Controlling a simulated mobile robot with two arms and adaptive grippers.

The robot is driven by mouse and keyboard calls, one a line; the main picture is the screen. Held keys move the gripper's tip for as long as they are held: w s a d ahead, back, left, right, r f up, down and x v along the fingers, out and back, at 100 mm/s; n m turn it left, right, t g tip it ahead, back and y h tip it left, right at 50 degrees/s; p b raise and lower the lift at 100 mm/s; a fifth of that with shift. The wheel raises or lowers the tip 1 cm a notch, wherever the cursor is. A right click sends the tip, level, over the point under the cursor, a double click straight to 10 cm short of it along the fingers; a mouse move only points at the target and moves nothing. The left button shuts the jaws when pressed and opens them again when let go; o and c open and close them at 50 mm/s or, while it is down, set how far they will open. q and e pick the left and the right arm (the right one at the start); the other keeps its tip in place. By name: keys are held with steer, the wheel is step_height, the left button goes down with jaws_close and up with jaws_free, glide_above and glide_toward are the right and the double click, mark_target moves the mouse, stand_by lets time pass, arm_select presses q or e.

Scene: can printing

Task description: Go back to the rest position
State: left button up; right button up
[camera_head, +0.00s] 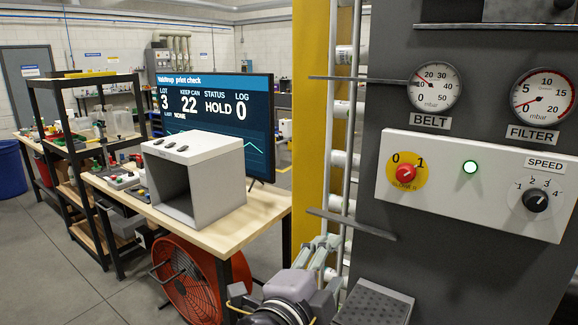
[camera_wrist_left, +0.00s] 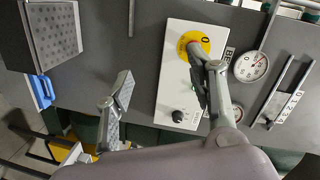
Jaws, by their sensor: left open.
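My left gripper (camera_head: 322,262) is at the bottom middle of the head view, below and left of the white control panel (camera_head: 470,230). Its two fingers are spread apart with nothing between them; they also show in the left wrist view (camera_wrist_left: 158,85). In that view one finger overlaps the panel near the yellow-ringed switch (camera_wrist_left: 190,42), but I cannot tell whether it touches. In the head view the gripper is clear of the red knob (camera_head: 405,173). The green lamp (camera_head: 470,167) is lit. My right gripper is not in view.
A yellow post (camera_head: 309,120) and pipes stand behind the gripper. A dark perforated box (camera_head: 372,303) is close on its right. Thin metal bars (camera_head: 352,223) jut out above. A workbench (camera_head: 262,213) with a grey box and a screen (camera_head: 215,95) stands left, above a red fan (camera_head: 190,282).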

arm_select(q)
steer(key=s+a+f+n+g+y, duration=0.2)
steer(key=a+f+n, duration=0.4)
steer(key=f, duration=0.4)
steer(key=s+a+f+n+g+y, duration=0.25)
steer(key=a+f+n, duration=0.35)
steer(key=f, duration=0.5)
steer(key=s+a+f+n+g+y, duration=0.2)
steer(key=s+a+f+n+g, duration=0.1)
steer(key=s+a+f, duration=0.6)
steer(key=s+a+f+n+g+y, duration=0.25)
steer(key=s+a+f, duration=0.4)
steer(key=s, duration=0.35)
step_height(320, 180, down, 27)
steer(key=g+h+b, duration=0.1)
steer(key=g+b, duration=0.1)
steer(key=s+a+f+g+b, duration=0.1)
steer(key=s+a+f+b, duration=0.1)
steer(key=s+f, duration=1.6)
steer(key=shift+a+f, duration=0.15)
steer(key=shift+f, duration=0.6)
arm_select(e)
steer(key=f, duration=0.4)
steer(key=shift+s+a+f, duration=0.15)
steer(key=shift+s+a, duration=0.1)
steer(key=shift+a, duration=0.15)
